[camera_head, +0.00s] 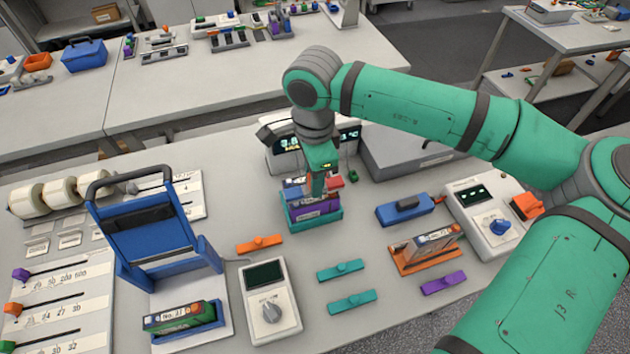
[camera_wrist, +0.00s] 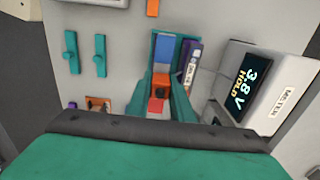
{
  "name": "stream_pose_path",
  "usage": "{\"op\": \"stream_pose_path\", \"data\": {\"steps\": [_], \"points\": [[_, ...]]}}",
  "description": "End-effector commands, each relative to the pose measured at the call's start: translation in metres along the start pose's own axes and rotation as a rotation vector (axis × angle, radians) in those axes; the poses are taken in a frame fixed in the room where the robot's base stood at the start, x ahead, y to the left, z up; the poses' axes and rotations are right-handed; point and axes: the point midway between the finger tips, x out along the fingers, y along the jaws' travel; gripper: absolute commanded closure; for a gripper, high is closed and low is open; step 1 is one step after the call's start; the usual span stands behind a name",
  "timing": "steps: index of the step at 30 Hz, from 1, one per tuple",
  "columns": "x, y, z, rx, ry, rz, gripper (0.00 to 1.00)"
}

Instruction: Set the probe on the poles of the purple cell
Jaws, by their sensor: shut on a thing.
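My gripper (camera_head: 317,187) is shut on the probe, a bar with a blue end and a red end. In the wrist view the probe (camera_wrist: 163,50) lies between the teal fingers (camera_wrist: 160,93), red part nearest them. The purple cell (camera_head: 318,208) stands in a teal cradle (camera_head: 316,223) directly below my gripper. In the wrist view the purple cell (camera_wrist: 190,62) shows beside the probe, with a white label. Its poles are mostly hidden by the probe and fingers, so I cannot tell whether they touch. The meter (camera_wrist: 252,82) behind reads 3.8 V HOLD.
An orange cradle with another cell (camera_head: 428,247) stands to the right. A blue clamp stand (camera_head: 160,245) with a green cell (camera_head: 180,318) is at left. A white handheld meter (camera_head: 270,300), a dial box (camera_head: 488,215) and several small coloured bars (camera_head: 340,270) lie around.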

Motion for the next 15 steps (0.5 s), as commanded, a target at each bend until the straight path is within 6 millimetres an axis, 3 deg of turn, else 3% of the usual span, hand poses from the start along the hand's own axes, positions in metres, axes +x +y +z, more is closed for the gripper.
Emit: {"op": "stream_pose_path", "data": {"steps": [15], "points": [[-0.036, 0.000, 0.001, -0.002, 0.000, -0.001, 1.00]]}}
